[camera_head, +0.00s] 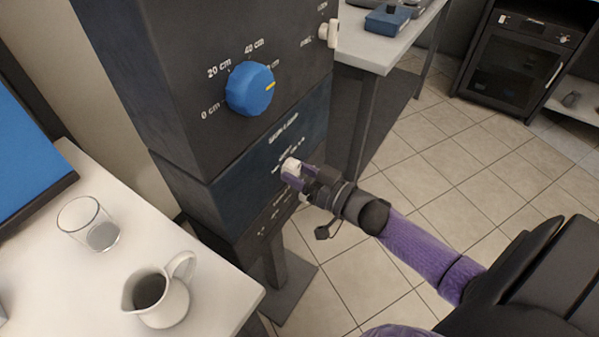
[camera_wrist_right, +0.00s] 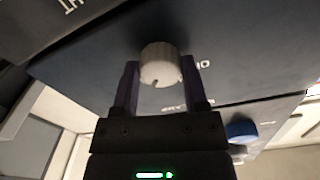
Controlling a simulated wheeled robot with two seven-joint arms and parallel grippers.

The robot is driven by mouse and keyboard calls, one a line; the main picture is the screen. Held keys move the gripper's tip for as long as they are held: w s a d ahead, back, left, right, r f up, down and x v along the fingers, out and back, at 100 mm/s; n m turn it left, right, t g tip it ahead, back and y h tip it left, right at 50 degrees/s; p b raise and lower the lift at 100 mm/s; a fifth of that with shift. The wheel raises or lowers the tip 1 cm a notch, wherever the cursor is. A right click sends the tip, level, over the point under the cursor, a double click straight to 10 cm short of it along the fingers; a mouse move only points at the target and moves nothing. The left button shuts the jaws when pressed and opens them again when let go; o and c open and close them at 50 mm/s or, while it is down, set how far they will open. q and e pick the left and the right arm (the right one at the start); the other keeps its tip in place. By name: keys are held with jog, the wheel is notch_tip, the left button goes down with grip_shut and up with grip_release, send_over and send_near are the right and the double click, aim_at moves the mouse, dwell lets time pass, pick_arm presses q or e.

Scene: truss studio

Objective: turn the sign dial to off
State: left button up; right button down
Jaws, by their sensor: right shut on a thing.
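The sign dial (camera_head: 291,164) is a small white knob on the dark blue panel (camera_head: 243,179) whose lettering seems to read sign lamp. It also shows in the wrist view as a round white knob (camera_wrist_right: 160,64) with a small dark mark on its rim. My right gripper (camera_head: 293,175) has its purple fingers on both sides of this knob and is shut on it. The wrist view shows the same gripper (camera_wrist_right: 158,82) around the knob. The panel's small lettering is partly hidden and too blurred to read. My left gripper is out of view.
Above are a large blue dial (camera_head: 250,89) with centimetre marks and a white switch (camera_head: 328,33). A glass (camera_head: 88,224) and a white jug (camera_head: 156,294) stand on the left table (camera_head: 60,290). Tiled floor lies open at right.

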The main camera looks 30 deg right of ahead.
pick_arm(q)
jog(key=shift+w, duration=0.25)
pick_arm(e)
jog(key=shift+n, duration=1.4)
jog(key=n, duration=0.3)
jog(key=shift+d+f+n+p, duration=0.1)
jog(key=shift+n+p, duration=0.2)
jog(key=shift+n, duration=0.1)
jog(key=n, duration=0.2)
jog(key=shift+n, duration=1.3)
jog(key=n, duration=0.6)
jog(key=shift+w+d+y+b, duration=0.1)
jog(key=shift+y+b, duration=0.2)
jog(key=shift+b, duration=0.05)
jog(key=shift+n, duration=1.3)
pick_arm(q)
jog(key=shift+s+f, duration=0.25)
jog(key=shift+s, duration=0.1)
pick_arm(e)
jog(key=shift+n, duration=0.5)
